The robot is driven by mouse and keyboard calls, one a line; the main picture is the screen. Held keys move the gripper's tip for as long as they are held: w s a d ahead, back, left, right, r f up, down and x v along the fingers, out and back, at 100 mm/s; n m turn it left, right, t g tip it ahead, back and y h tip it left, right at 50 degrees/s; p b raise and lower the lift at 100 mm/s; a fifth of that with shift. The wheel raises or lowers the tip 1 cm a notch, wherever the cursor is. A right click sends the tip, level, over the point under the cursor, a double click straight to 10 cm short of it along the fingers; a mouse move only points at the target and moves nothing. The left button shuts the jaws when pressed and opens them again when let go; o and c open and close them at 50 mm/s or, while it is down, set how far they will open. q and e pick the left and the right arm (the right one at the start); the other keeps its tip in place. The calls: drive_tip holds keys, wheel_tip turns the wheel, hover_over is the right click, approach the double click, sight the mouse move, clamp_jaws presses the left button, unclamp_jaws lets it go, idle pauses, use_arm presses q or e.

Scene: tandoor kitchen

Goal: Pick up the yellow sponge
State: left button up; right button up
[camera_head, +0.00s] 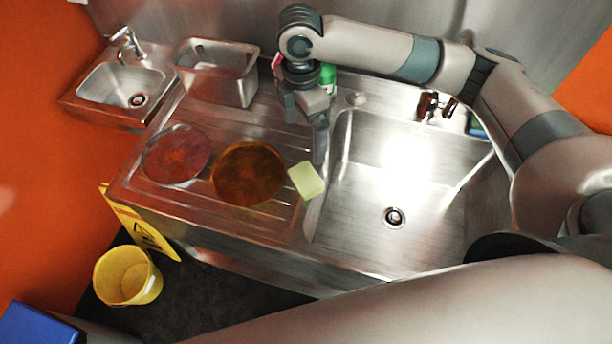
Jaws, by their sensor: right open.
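The yellow sponge (307,181) is a pale yellow block lying on the steel drainboard, at the left edge of the large sink basin. My right arm comes in from the right and bends down over the back of the drainboard. Its gripper (321,150) points down behind the sponge, apart from it, and holds nothing that I can see. The right gripper is open, though its fingers are seen nearly edge-on. My left gripper is not in view.
A brown round plate (247,174) lies close left of the sponge, with a reddish plate (177,156) beyond it. A steel container (217,72) stands at the back left. The large sink basin (365,215) is empty. A yellow bucket (127,276) stands on the floor.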

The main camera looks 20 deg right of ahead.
hover_over(306, 177)
wheel_tip(306, 177, down, 12)
drive_tip(key=shift+a+f+b, duration=0.1)
drive_tip(key=shift+b, duration=0.2)
idle(0.4)
wheel_tip(306, 177, down, 5)
drive_tip(key=b, duration=0.6)
drive_tip(key=shift+f, duration=0.1)
idle(0.7)
drive_tip(key=c, duration=1.2)
drive_tip(key=shift+b, duration=0.35)
